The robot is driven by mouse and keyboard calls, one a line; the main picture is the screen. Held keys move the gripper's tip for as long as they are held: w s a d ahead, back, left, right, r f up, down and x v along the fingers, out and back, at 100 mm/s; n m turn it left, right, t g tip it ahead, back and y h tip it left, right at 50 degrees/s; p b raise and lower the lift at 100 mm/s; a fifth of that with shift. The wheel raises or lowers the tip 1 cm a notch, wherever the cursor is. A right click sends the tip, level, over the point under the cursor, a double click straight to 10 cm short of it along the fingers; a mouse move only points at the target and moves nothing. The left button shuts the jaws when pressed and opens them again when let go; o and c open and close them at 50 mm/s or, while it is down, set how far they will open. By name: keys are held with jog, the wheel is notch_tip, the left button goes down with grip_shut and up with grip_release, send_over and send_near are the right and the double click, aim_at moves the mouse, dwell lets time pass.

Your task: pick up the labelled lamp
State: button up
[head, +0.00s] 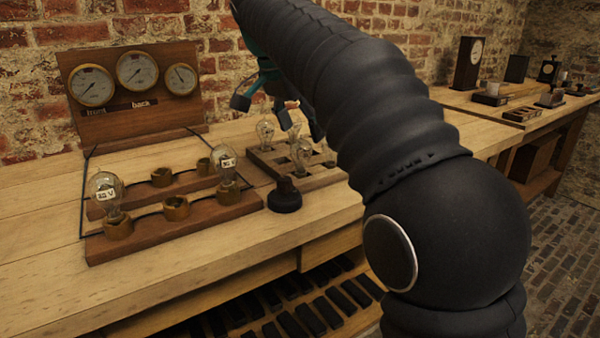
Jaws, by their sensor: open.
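Two glass lamps with white labels stand upright in sockets on the wooden board (160,229): one at the left front (106,188) and one at its right end (227,163). A wooden rack (268,162) holds several clear lamps, including one at its back left (265,130) and one in front (301,152); I see no readable label on these. My gripper (279,116) is open above the rack, its dark fingers spread around the lamp tops. A small pale and reddish patch shows between the fingers; I cannot tell what it is. My arm hides the rack's right side.
A black knob (284,195) stands on the workbench (320,222) in front of the rack. Empty sockets (176,207) sit on the board. A panel with three gauges (134,83) stands behind. A second bench (470,108) with boxes and clocks is at the right.

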aim_at(304, 149)
jog(key=shift+a+b+x, duration=0.2)
jog(key=shift+b+x, duration=0.15)
jog(key=shift+x, duration=1.1)
jog(key=shift+a+b+x, duration=0.2)
jog(key=shift+b+x, duration=0.1)
jog(key=shift+x, duration=1.15)
jog(key=c, duration=1.2)
